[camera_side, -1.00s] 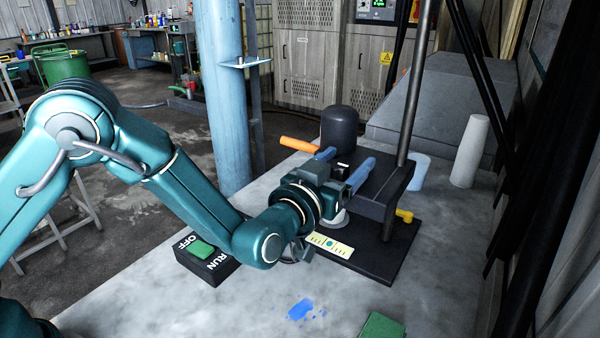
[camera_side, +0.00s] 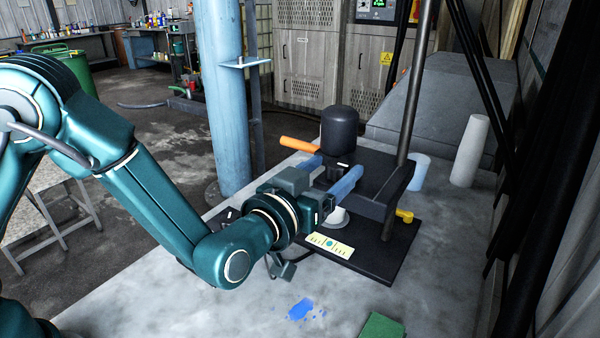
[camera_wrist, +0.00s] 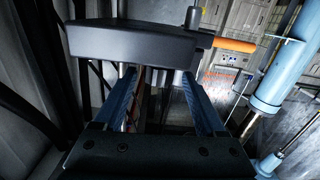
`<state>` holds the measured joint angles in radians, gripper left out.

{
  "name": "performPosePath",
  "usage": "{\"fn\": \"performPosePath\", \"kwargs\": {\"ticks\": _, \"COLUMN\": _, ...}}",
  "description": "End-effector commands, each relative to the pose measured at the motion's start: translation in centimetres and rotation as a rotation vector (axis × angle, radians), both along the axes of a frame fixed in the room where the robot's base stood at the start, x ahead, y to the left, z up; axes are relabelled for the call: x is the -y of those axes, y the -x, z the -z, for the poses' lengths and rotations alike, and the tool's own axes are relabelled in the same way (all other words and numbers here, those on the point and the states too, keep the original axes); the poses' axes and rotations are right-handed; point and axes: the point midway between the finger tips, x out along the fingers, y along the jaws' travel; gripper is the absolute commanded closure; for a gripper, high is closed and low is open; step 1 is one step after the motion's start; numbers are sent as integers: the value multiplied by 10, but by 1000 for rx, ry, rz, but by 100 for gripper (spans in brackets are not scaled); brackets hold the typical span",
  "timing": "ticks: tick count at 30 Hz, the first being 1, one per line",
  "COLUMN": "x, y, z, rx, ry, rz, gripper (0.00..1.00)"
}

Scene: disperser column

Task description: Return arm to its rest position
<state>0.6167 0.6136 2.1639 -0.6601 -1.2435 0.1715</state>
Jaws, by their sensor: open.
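My gripper (camera_side: 338,166) is open, its two blue fingers pointing at the dark disperser head (camera_side: 372,208). Nothing shows between the fingers. In the wrist view my gripper (camera_wrist: 158,80) shows the fingers apart below the grey-black head (camera_wrist: 130,42). In the side view the fingers overlap the head; I cannot tell whether they touch it. The disperser has a black motor (camera_side: 340,132), an orange handle (camera_side: 299,145), an upright column (camera_side: 413,90) and a black base plate (camera_side: 385,268). A white rounded piece (camera_side: 337,217) shows below my gripper, partly hidden.
The OFF/RUN switch box (camera_side: 228,214) is mostly hidden behind my arm. A yellow knob (camera_side: 404,215), a light blue cup (camera_side: 418,172) and a white tapered cylinder (camera_side: 469,152) stand at right. A blue pillar (camera_side: 222,100) rises behind. Blue paint (camera_side: 302,310) marks the front tabletop.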

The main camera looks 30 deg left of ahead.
Motion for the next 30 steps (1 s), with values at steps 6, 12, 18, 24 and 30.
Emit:
{"fn": "performPosePath", "kwargs": {"ticks": 6, "x": -11, "y": 3, "z": -22, "rx": -123, "ry": 133, "rz": 50, "gripper": 27}}
{"fn": "performPosePath", "kwargs": {"ticks": 12, "x": -21, "y": 22, "z": -30, "rx": -275, "ry": 157, "rz": 119, "gripper": 27}}
{"fn": "performPosePath", "kwargs": {"ticks": 18, "x": -42, "y": 64, "z": -33, "rx": -460, "ry": 138, "rz": 178, "gripper": 27}}
{"fn": "performPosePath", "kwargs": {"ticks": 24, "x": -74, "y": 128, "z": -21, "rx": -674, "ry": 70, "rz": 182, "gripper": 27}}
{"fn": "performPosePath", "kwargs": {"ticks": 30, "x": -111, "y": 198, "z": 0, "rx": -881, "ry": 0, "rz": 114, "gripper": 27}}
